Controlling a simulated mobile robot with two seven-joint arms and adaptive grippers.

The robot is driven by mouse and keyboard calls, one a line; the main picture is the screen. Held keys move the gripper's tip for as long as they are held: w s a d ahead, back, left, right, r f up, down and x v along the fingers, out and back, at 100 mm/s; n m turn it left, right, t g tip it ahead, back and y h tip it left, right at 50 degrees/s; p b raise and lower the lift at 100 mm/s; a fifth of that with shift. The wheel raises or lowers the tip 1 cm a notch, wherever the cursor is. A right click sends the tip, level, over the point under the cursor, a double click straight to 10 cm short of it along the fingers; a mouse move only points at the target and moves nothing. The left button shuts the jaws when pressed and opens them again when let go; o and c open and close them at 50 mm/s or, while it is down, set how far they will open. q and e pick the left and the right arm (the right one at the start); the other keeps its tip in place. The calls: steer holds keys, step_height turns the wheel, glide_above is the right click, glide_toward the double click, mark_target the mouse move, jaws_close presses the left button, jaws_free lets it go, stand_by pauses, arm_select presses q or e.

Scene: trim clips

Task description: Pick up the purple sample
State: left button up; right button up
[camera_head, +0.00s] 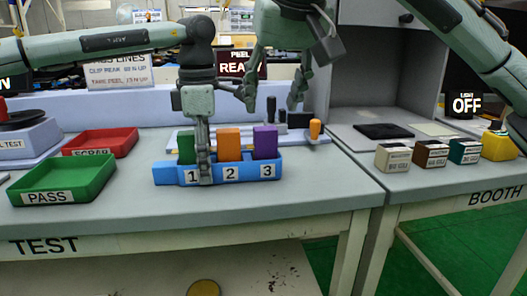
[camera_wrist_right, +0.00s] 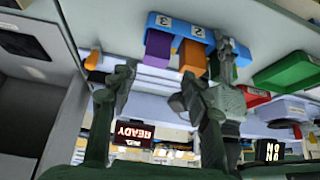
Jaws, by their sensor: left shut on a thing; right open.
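The purple sample (camera_head: 265,142) stands upright in slot 3 of the blue rack (camera_head: 270,171), and it shows in the right wrist view (camera_wrist_right: 158,47). An orange sample (camera_head: 229,144) stands in slot 2 and a green sample (camera_head: 186,147) in slot 1. My left gripper (camera_head: 204,175) is shut on the rack's front wall between the 1 and 2 labels, partly hiding the green sample. My right gripper (camera_head: 272,97) is open and empty, fingers pointing down, above and apart from the purple sample.
A green PASS tray (camera_head: 70,181) and a red SCRAP tray (camera_head: 100,142) lie left of the rack. A fixture with an orange knob (camera_head: 315,129) is behind it, to the right. Several small boxes (camera_head: 431,153) stand at the BOOTH. The bench front is clear.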

mark_target(266, 138)
steer(key=shift+m+h, duration=0.3)
steer(key=shift+m, duration=0.2)
steer(key=x, duration=0.6)
steer(key=shift+w+r, duration=0.1)
steer(key=x, duration=0.5)
steer(key=shift+f, duration=0.45)
steer(key=c, duration=0.9)
